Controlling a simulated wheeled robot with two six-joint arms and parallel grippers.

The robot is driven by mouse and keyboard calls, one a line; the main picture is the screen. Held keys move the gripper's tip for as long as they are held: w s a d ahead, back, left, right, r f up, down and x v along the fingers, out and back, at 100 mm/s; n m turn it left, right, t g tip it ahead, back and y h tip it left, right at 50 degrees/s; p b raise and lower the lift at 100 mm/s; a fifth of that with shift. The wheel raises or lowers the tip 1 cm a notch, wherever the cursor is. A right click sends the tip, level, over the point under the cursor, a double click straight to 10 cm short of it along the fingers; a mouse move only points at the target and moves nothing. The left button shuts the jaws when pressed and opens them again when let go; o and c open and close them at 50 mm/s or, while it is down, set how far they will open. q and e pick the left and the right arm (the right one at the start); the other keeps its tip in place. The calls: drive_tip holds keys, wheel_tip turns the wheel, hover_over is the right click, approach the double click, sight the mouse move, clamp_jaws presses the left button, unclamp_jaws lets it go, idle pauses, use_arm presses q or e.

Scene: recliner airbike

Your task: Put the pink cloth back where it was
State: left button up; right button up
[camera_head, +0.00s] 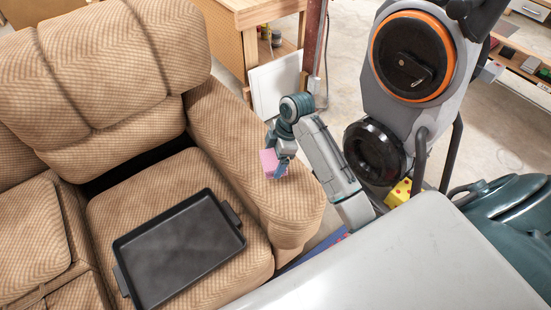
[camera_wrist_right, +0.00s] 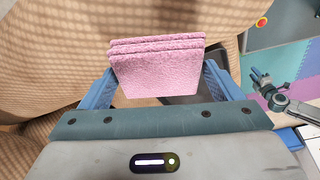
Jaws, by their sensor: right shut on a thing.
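The pink cloth (camera_head: 269,162) is a small folded stack of layers in my right gripper (camera_head: 277,168), above the right armrest of the tan recliner (camera_head: 215,110). In the right wrist view the cloth (camera_wrist_right: 155,72) sits between the two blue fingers, which are shut on it. I cannot tell how high it is above the armrest. What looks like my left gripper (camera_wrist_right: 258,76) shows small at the right of the right wrist view, too small to tell open or shut.
A black tray (camera_head: 180,245) with two handles lies on the recliner seat, left of and nearer than my right gripper. A wooden workbench (camera_head: 255,12) stands behind the armrest, with a white panel (camera_head: 275,85) against it.

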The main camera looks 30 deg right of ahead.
sight(276, 160)
drive_tip(key=shift+w+d+f, duration=0.1)
drive_tip(key=shift+w+d, duration=0.45)
drive_tip(key=shift+w, duration=0.25)
drive_tip(key=shift+f, duration=1.8)
drive_tip(key=shift+f, duration=0.1)
drive_tip(key=o, duration=0.8)
drive_tip(key=v, duration=1.2)
drive_tip(key=shift+s, duration=0.15)
